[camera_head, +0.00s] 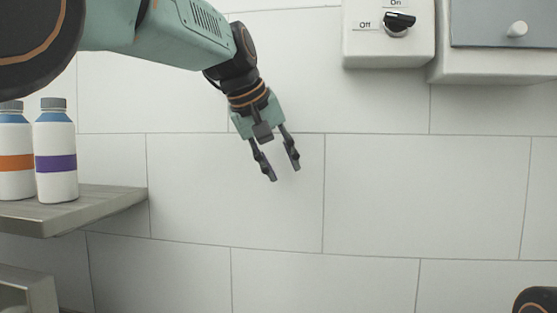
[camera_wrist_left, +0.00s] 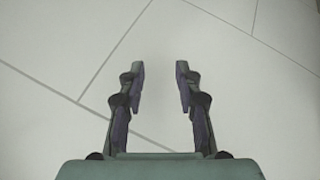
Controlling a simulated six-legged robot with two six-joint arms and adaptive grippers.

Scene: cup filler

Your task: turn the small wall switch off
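The small wall switch (camera_head: 398,24) is a black knob on a white box (camera_head: 388,52) at the top right of the head view. The box has an "Off" label to the left of the knob and an "On" label above it. The knob's dark handle lies roughly sideways; I cannot tell its exact setting. My left gripper (camera_head: 283,172) is open and empty in front of the tiled wall, below and left of the switch, apart from it. The left wrist view shows its two fingers (camera_wrist_left: 160,85) spread with only wall between them. My right gripper is not in view.
Two white bottles, one orange-banded (camera_head: 15,161) and one purple-banded (camera_head: 55,163), stand on a shelf (camera_head: 110,200) at left. The wall between is clear.

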